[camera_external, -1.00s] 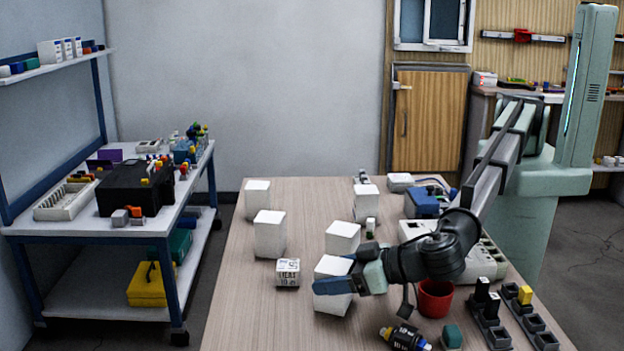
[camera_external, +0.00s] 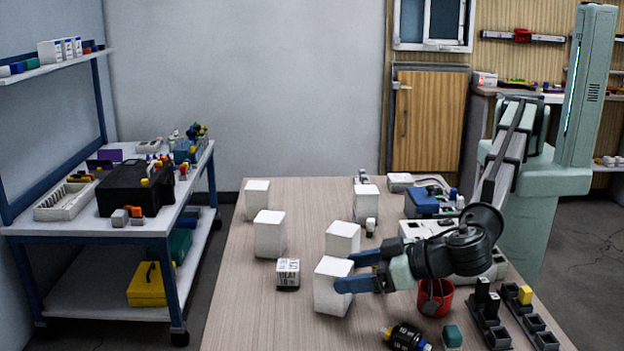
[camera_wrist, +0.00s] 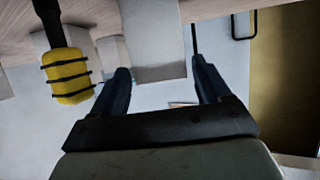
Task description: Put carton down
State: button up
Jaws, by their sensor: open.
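Several plain white cartons stand upright on the wooden table. The nearest carton (camera_external: 331,290) stands just left of my gripper (camera_external: 352,271). My gripper reaches in from the right, low over the table, with its two blue fingers apart. The near fingertip overlaps the carton's right side in the external view; I cannot tell whether they touch. In the wrist view a white carton (camera_wrist: 154,45) shows ahead, between the spread fingers of my gripper (camera_wrist: 158,68), and nothing is gripped. Another carton (camera_external: 342,238) stands just behind the nearest one.
A small printed box (camera_external: 288,272) lies left of the nearest carton. A red cup (camera_external: 435,300) stands under my wrist, and a black bottle (camera_external: 405,337) lies at the front. Dark trays (camera_external: 492,325) fill the front right. The table's front left is clear.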

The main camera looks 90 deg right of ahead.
jog(key=v, duration=0.7)
jog(key=shift+s+r, duration=0.15)
jog(key=shift+s, duration=0.1)
jog(key=shift+o, duration=0.4)
jog(key=shift+o, duration=1.1)
